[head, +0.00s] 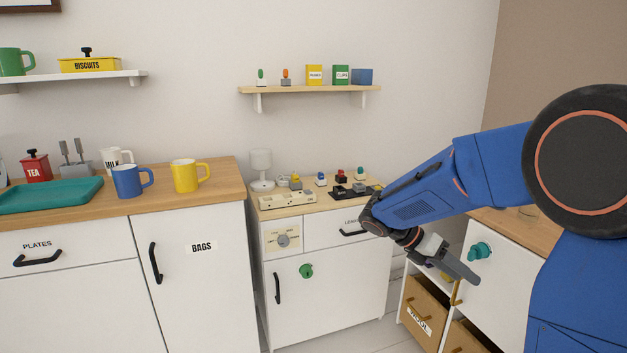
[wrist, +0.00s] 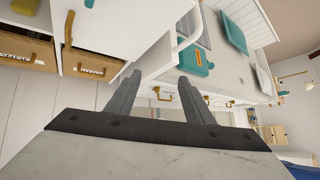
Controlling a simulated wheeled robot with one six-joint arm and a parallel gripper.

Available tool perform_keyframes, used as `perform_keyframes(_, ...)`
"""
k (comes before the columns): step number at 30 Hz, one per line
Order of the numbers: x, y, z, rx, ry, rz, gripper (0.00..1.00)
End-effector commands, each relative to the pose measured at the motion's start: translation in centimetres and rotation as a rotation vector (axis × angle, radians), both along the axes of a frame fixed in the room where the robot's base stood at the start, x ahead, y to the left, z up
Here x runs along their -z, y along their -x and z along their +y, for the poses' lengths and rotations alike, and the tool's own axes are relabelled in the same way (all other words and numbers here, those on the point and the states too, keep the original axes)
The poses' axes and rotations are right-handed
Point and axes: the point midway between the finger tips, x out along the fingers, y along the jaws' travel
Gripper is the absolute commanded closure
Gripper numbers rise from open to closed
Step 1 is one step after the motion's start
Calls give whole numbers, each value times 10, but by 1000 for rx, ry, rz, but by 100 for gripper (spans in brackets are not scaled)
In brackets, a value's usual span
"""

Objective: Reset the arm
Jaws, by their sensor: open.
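My gripper (head: 462,272) is at the right in the head view, at the end of my blue arm. It points down and to the right, in front of the white cabinet with a teal knob (head: 480,251). In the wrist view my gripper (wrist: 160,84) shows two grey fingers set apart with nothing between them. It is open and empty. The cabinet's lower right part is hidden behind my arm.
A small white cabinet (head: 335,266) with small items on top stands left of my arm. A wooden counter (head: 224,178) holds a blue mug (head: 127,181), yellow mug (head: 184,176) and teal tray (head: 50,196). Wooden drawers (head: 424,310) sit below my gripper. A wall shelf (head: 300,90) hangs behind.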

Motion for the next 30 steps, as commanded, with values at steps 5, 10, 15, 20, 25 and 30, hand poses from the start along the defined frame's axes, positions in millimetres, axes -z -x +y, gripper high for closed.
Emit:
perform_keyframes(5,-7,44,-4,163,-100,-218,52)
perform_keyframes(10,-8,82,-2,337,-194,-416,52)
perform_keyframes(15,-8,117,4,526,-286,-607,52)
perform_keyframes(20,-7,147,13,718,-373,-776,52)
perform_keyframes(25,-5,176,25,936,-465,-941,52)
perform_keyframes(30,-4,201,39,1169,-558,-1090,52)
